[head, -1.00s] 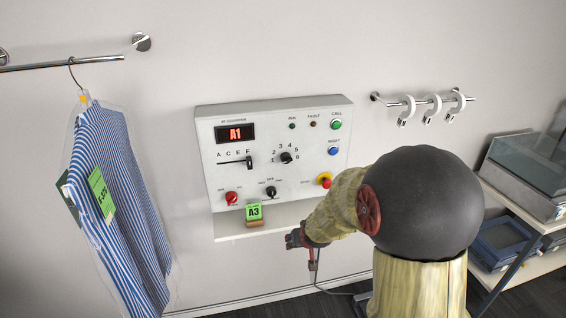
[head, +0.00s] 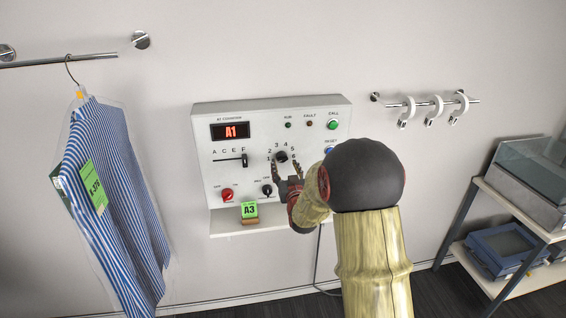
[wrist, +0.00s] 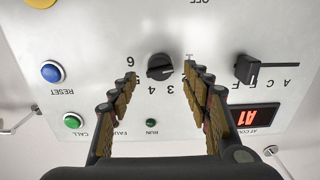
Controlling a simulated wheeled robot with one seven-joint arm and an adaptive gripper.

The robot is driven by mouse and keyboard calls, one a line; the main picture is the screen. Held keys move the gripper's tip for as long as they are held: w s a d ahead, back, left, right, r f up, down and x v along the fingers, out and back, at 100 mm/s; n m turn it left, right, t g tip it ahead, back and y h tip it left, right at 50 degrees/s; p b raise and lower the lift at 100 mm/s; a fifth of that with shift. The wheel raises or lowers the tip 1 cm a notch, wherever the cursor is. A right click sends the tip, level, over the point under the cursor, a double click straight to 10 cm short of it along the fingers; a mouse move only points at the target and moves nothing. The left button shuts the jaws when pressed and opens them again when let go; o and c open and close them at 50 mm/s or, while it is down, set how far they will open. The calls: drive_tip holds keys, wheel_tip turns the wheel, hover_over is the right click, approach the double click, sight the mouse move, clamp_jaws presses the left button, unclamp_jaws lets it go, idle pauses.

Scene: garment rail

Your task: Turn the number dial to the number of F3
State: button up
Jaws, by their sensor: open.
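The number dial (head: 281,157) is a black knob on the white wall panel (head: 207,180), ringed by numbers 1 to 6. It also shows in the wrist view (wrist: 159,68), upside down. Its bar lies roughly sideways there; I cannot tell which number it marks. My gripper (head: 285,167) is open in front of the dial. In the wrist view the open fingers (wrist: 164,78) stand on either side of the dial, with gaps between; contact is not seen. The black letter slider (head: 244,160) sits at F. The red display (head: 232,131) reads A1.
A green card (head: 249,210) reading A3 stands on the panel's ledge. A red knob (head: 227,195) and a small black switch (head: 267,190) sit below the dial. A striped shirt (head: 112,190) hangs at left. A shelf (head: 470,215) stands at right.

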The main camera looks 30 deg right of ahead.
sight(283, 161)
drive_tip(key=shift+x, duration=2)
drive_tip(key=shift+c, duration=0.2)
drive_tip(key=c, duration=1.1)
